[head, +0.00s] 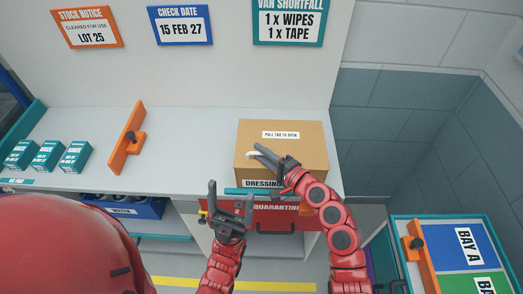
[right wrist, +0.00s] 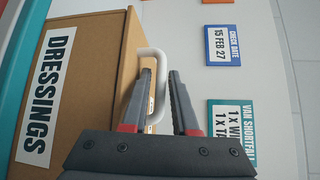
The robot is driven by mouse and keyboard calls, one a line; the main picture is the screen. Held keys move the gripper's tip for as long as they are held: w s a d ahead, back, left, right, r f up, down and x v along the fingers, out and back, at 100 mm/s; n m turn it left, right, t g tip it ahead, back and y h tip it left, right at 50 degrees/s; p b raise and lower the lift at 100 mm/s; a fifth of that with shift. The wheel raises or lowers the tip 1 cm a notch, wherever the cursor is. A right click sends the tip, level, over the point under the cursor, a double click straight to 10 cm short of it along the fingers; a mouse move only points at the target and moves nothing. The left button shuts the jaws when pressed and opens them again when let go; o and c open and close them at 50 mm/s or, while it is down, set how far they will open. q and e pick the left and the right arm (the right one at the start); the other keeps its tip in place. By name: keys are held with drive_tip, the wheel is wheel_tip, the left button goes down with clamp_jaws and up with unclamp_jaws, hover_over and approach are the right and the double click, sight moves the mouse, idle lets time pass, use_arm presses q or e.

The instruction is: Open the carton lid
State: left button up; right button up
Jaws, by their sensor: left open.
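The brown carton (head: 310,145) stands shut on the counter, its top label reading "PULL TAB TO OPEN" and its front label "DRESSINGS". A white loop-shaped tab (right wrist: 159,75) sticks out from the carton in the right wrist view; it also shows at the carton's left front in the head view (head: 251,155). My right gripper (head: 264,152) is at this tab. In the right wrist view its fingers (right wrist: 161,78) are apart, one inside the loop and one outside, with a gap to the outer finger. My left gripper (head: 230,200) is open and empty, below the counter's front edge.
An orange upright bracket (head: 129,138) and several teal boxes (head: 47,155) stand on the counter (head: 190,140) to the left. A red quarantine drawer (head: 275,217) and a blue water bin (head: 120,206) are below. A blue and green bay panel (head: 460,250) is at right.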

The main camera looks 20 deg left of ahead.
drive_tip(key=shift+a, duration=0.1)
clamp_jaws()
idle(1.4)
